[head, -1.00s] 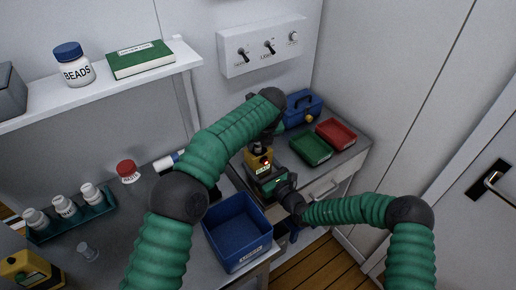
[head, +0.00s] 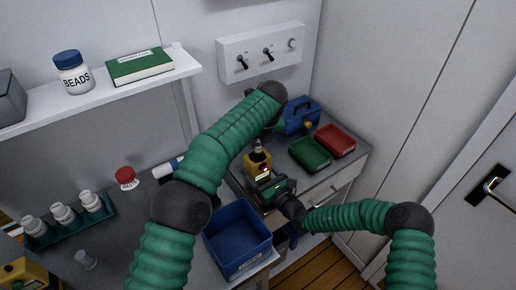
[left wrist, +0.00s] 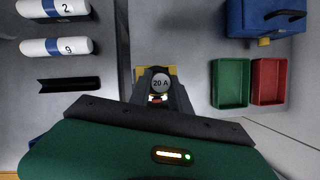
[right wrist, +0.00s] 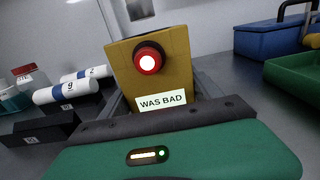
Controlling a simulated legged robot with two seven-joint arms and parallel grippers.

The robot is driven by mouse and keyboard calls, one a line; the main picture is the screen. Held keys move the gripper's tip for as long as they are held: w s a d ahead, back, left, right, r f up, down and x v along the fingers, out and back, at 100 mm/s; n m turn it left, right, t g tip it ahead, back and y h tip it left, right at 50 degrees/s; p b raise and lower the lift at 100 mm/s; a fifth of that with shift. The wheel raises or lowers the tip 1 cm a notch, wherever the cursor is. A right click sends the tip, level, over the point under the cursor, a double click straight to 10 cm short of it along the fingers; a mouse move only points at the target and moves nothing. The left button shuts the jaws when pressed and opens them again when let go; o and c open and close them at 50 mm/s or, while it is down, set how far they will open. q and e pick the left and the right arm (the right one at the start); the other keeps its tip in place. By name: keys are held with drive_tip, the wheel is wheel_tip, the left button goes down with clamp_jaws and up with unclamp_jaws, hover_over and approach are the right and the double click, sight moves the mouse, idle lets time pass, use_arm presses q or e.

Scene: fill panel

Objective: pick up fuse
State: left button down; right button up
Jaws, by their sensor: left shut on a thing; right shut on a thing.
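A fuse with a round grey top marked "20 A" (left wrist: 160,83) shows in the left wrist view, upright above a yellow tester (head: 257,166). My left gripper (left wrist: 160,92) is shut on the fuse, with dark fingers on either side of it. In the head view my left arm hides most of that hand. The tester also shows in the right wrist view (right wrist: 152,75), with a lit red button and a "WAS BAD" label. My right gripper (right wrist: 155,100) is shut on the tester. I cannot tell whether the fuse still touches the tester.
A green tray (head: 309,153) and a red tray (head: 336,140) lie right of the tester, with a blue toolbox (head: 303,114) behind. A blue bin (head: 238,238) stands in front. White bottles (head: 63,214) stand in a rack at left. A switch panel (head: 262,52) hangs on the wall.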

use_arm(q)
drive_tip(key=s+d, duration=0.2)
drive_tip(key=s, duration=0.6)
drive_tip(key=s+d, duration=0.3)
drive_tip(key=s, duration=0.6)
drive_tip(key=shift+d+f, duration=0.15)
drive_tip(key=shift+d, duration=0.2)
use_arm(e)
drive_tip(key=o, duration=1.7)
drive_tip(key=v, duration=1.1)
drive_tip(key=shift+s+d, duration=0.1)
drive_tip(key=shift+d, duration=0.1)
drive_tip(key=shift+s+d, duration=0.15)
drive_tip(key=shift+s, duration=0.1)
drive_tip(key=shift+f, duration=0.1)
